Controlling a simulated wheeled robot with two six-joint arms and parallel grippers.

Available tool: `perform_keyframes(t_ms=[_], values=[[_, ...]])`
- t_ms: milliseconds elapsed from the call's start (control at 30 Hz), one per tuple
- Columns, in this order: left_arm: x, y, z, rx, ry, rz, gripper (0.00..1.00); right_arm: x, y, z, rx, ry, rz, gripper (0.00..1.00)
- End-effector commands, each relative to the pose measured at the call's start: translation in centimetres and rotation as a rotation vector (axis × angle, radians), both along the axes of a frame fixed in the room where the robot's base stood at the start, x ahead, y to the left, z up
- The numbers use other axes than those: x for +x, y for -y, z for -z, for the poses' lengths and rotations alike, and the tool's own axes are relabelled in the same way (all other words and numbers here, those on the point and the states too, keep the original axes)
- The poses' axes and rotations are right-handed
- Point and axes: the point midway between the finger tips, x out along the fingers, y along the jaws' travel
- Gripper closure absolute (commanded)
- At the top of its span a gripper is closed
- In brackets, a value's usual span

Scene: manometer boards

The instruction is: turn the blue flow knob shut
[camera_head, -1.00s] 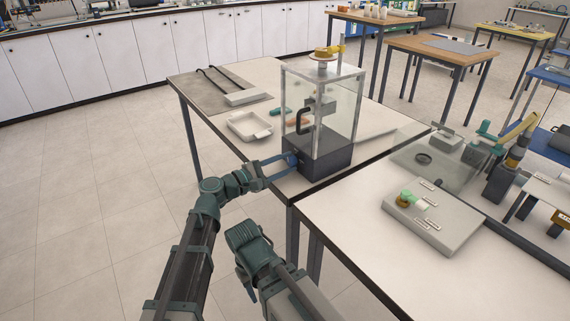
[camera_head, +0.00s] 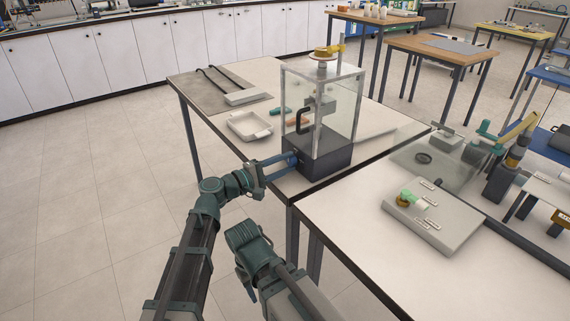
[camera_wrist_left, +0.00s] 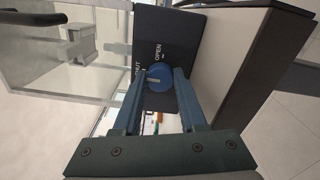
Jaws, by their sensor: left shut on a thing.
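The blue flow knob (camera_wrist_left: 160,76) sits on the dark base (camera_wrist_left: 168,40) of the clear cabinet, which stands at the table's front edge in the head view (camera_head: 318,160). In the left wrist view the words OPEN and SHUT are printed beside the knob, SHUT on its left. A pale mark on the knob's face lies roughly crosswise, toward the SHUT side. My left gripper (camera_head: 288,160) is shut on the knob, one finger on each side. My right arm's end (camera_head: 250,245) hangs low in front of the tables; its fingers are not clear.
A white tray (camera_head: 236,131) lies left of the cabinet. A board with green and brass fittings (camera_head: 452,229) lies on the near right table (camera_head: 350,220). The floor (camera_head: 90,200) at the left is clear.

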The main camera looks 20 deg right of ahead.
Motion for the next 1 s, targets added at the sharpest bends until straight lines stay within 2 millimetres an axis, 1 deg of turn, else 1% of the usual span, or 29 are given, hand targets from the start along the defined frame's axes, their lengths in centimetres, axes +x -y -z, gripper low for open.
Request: perform_keyframes(t_ms=[167, 200, 333, 567, 667, 767, 1000], values=[[-0.1, 0.0, 0.1, 0.004, 0.002, 0.002, 1.00, 0.0, 0.0, 0.0, 0.000, 0.000, 0.000, 0.50], [-0.1, 0.0, 0.1, 0.004, 0.002, 0.002, 0.52, 0.0, 0.0, 0.0, 0.000, 0.000, 0.000, 0.50], [-0.1, 0.0, 0.1, 0.002, 0.001, 0.001, 0.29, 0.0, 0.0, 0.0, 0.000, 0.000, 0.000, 0.50], [-0.1, -0.1, 0.0, 0.001, 0.000, 0.000, 0.29, 0.0, 0.0, 0.0, 0.000, 0.000, 0.000, 0.50], [-0.3, -0.6, 0.0, 0.001, 0.000, -0.001, 0.29, 0.0, 0.0, 0.0, 0.000, 0.000, 0.000, 0.50], [-0.9, -2.0, 0.0, 0.001, 0.000, -0.002, 0.29, 0.0, 0.0, 0.0, 0.000, 0.000, 0.000, 0.50], [-2.7, -7.0, 0.0, 0.001, 0.000, -0.004, 0.29, 0.0, 0.0, 0.0, 0.000, 0.000, 0.000, 0.50]])
